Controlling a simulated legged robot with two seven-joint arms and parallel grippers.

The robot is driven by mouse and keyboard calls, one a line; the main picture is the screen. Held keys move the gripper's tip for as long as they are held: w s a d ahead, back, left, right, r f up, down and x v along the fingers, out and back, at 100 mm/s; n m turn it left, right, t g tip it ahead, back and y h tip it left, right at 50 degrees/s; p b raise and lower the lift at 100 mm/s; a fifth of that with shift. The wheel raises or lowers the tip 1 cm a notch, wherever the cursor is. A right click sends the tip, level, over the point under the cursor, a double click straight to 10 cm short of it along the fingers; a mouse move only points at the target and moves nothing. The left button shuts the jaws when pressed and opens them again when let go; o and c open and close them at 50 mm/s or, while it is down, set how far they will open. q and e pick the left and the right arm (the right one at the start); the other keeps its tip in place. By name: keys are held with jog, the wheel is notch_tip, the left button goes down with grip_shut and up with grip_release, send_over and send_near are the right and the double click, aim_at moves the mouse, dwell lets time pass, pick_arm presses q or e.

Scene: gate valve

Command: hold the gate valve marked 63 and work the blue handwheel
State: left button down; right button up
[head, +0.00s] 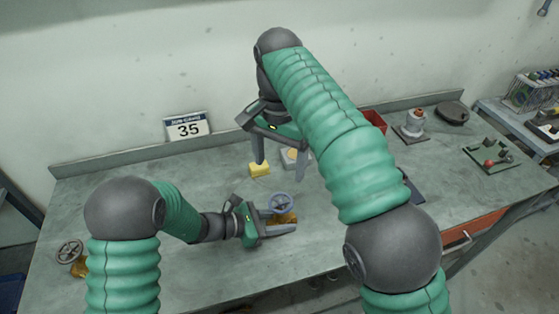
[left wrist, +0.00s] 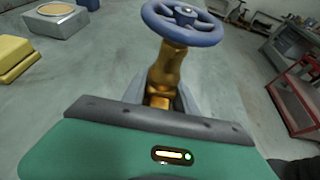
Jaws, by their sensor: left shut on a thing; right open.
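A brass gate valve (head: 287,218) with a blue handwheel (head: 279,203) stands on the bench. In the left wrist view the valve's brass body (left wrist: 167,70) rises between my fingers, with the blue handwheel (left wrist: 184,22) on top. My left gripper (head: 283,222) is shut on the valve body, below the wheel. My right gripper (head: 282,160) is open and empty, fingers pointing down, behind and above the handwheel and apart from it. A second valve with a dark handwheel (head: 70,252) is at the far left. I can read no 63 on either valve.
A sign reading 35 (head: 188,127) stands at the back. A yellow block (head: 259,170) and a grey block with a round top (head: 292,155) sit near my right gripper. A red bin (head: 375,121) and other parts are at the right. The bench's left middle is clear.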

pick_arm(q)
jog(key=c, duration=0.9)
grip_release()
